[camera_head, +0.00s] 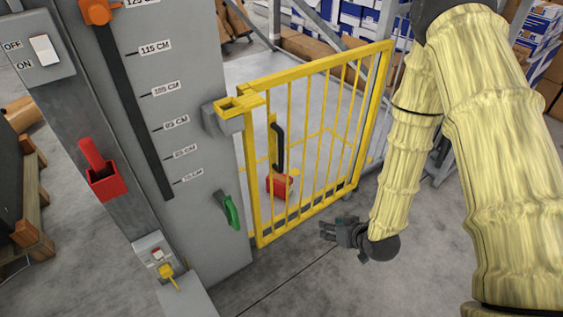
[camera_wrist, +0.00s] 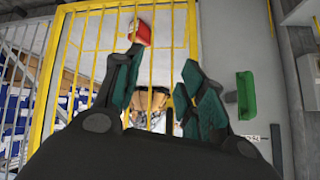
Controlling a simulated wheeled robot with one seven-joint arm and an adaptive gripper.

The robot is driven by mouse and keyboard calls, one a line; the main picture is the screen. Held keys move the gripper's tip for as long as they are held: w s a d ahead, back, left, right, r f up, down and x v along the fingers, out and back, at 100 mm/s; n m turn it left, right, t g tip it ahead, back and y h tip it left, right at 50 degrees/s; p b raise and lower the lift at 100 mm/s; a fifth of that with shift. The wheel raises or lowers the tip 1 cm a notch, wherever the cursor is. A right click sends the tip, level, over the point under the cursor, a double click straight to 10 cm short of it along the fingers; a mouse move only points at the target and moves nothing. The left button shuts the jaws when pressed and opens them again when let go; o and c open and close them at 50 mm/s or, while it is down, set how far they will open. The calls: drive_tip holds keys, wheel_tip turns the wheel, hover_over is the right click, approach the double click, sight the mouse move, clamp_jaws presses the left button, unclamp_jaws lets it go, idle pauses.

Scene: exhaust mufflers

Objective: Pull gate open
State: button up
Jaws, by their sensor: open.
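The yellow barred gate (camera_head: 318,75) stands upright beside the grey panel, its left edge against the panel. A yellow latch piece (camera_head: 238,104) at its upper left corner sits on a grey bracket (camera_head: 217,120). A black handle (camera_head: 278,148) with a red block (camera_head: 279,184) shows at the gate's left bars; I cannot tell how it is fixed. My gripper (camera_head: 326,231) is open and empty, low in front of the gate and apart from it. In the wrist view the open fingers (camera_wrist: 163,68) face the gate bars (camera_wrist: 177,40), with the red block (camera_wrist: 142,32) beyond.
The grey panel (camera_head: 190,190) left of the gate carries a green handle (camera_head: 230,211), which also shows in the wrist view (camera_wrist: 247,96). A red holder (camera_head: 104,183) and a switch (camera_head: 42,50) are further left. Floor (camera_head: 320,285) before the gate is clear. Boxes stand behind.

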drive_tip(key=w+a+r+n+t+y+b, duration=0.1)
drive_tip(key=w+a+r+t+y+b, duration=0.15)
drive_tip(key=w+b, duration=0.3)
drive_tip(key=w+a+r+n+t+y+b, duration=0.1)
drive_tip(key=w+a+r+n+y+b, duration=0.1)
drive_tip(key=w+r+b, duration=0.3)
drive_tip(key=n+y+b, duration=0.4)
drive_tip(key=b, duration=0.2)
approach(283, 149)
drive_tip(key=shift+t, duration=0.25)
drive_tip(key=b+x, duration=0.1)
drive_tip(key=x, duration=1)
drive_tip(key=shift+f, duration=0.15)
drive_tip(key=shift+c, duration=0.5)
clamp_jaws()
